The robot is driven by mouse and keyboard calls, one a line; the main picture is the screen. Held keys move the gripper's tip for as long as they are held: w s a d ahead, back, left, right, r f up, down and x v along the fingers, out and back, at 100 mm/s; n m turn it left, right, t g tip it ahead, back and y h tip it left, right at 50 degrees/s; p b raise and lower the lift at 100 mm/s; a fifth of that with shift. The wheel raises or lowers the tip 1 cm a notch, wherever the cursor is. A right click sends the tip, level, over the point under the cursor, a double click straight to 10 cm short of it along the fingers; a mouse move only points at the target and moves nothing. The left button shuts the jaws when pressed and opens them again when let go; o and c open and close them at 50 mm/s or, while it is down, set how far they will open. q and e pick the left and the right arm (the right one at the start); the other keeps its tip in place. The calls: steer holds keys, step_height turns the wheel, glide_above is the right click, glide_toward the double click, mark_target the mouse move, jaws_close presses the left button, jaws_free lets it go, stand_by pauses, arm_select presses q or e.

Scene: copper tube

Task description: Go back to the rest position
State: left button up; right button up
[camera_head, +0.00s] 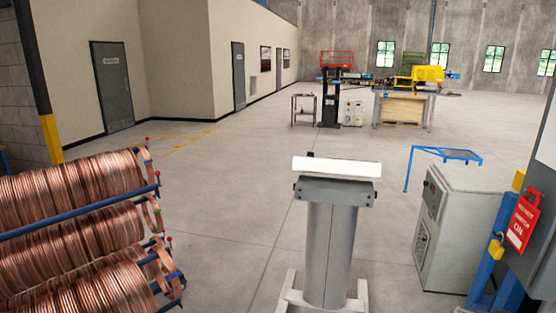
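Neither my left nor my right gripper shows in the head view, and no part of my arms is visible. Whether they hold anything is hidden. Copper tube coils (75,230) lie in several stacked rows on a rack with blue bars (95,210) at the lower left. The rack is cut off by the left and bottom edges of the picture.
A grey pedestal (328,250) with a white top plate (337,167) stands at the centre front. A grey cabinet (465,230), a blue frame (447,153) and a red sign (522,222) are at right. A yellow machine (428,74) is farther back. Open floor (240,190) lies between.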

steer(key=s+a+f+n+g+y, duration=0.1)
steer(key=s+a+f+n+g, duration=0.2)
steer(key=s+a+f+n, duration=0.5)
steer(key=s+a+f+n+g+y, duration=0.1)
steer(key=s+a+f+n+g, duration=0.2)
steer(key=s+a+f, duration=0.75)
steer(key=s+d+f+b, duration=0.1)
steer(key=f+b, duration=0.2)
steer(key=f, duration=0.9)
steer(key=s+d+f+g+b, duration=0.1)
steer(key=s+f+b, duration=0.1)
steer(key=f, duration=0.9)
steer(key=s+d+f+b, duration=0.1)
steer(key=f+b, duration=0.2)
steer(key=f, duration=0.9)
arm_select(q)
step_height(320, 180, down, 14)
steer(key=b, duration=0.5)
steer(key=shift+r+b, duration=0.2)
steer(key=shift+b, duration=0.1)
arm_select(e)
steer(key=s+d+f, duration=0.1)
steer(key=s+f, duration=0.7)
steer(key=f, duration=0.3)
steer(key=s+d+f+g, duration=0.1)
steer(key=s+f, duration=0.7)
steer(key=f, duration=0.2)
steer(key=shift+s+d+f+n, duration=0.15)
steer(key=shift+d+f+n, duration=0.15)
steer(key=shift+d+f, duration=0.1)
